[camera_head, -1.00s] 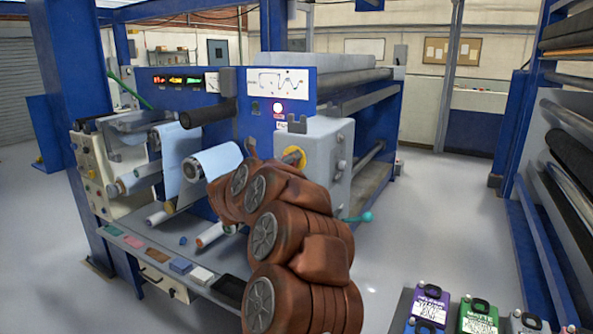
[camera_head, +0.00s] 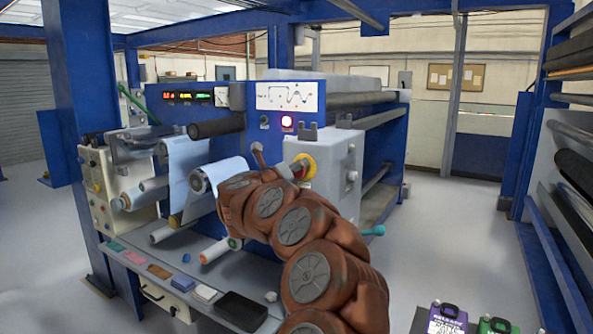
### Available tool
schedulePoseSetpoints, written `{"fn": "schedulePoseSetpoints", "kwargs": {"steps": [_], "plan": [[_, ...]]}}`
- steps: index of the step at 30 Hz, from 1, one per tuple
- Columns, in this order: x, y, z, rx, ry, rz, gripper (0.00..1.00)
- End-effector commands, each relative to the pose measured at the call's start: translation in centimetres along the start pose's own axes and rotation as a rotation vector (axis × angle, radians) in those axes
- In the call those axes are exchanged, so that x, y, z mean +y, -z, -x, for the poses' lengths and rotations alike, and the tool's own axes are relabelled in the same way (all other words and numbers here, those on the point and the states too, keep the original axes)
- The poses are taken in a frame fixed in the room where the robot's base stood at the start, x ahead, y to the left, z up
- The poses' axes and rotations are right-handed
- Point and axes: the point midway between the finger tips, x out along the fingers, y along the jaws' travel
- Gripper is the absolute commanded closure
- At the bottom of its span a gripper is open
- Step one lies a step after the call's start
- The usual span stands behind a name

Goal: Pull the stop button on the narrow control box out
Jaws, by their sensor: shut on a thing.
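The narrow control box (camera_head: 330,170) is light grey and stands on the near end of the blue machine. On its left face is a yellow ring (camera_head: 310,164) around the stop button, with a little red showing at the ring. My gripper (camera_head: 292,170) is at this ring, at the end of my brown arm, and is shut on the stop button. My arm and gripper hide most of the button, so how far out it stands cannot be seen.
A teal-ended handle (camera_head: 374,231) sticks out below the box. A shelf with a black tray (camera_head: 242,311) lies below left. Open floor (camera_head: 450,240) is to the right.

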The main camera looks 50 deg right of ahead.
Motion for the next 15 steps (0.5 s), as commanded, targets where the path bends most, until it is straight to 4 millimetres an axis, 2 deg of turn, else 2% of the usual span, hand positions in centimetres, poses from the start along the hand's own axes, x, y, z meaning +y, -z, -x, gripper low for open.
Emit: {"fn": "schedulePoseSetpoints", "kwargs": {"steps": [1,8,15], "plan": [[0.3,0.86,-0.17,0.018,-0.003,0.0,0.5],[0.27,0.64,-0.13,0.013,-0.003,0.0,0.26],[0.21,0.52,-0.12,0.01,-0.002,0.0,0.26]]}}
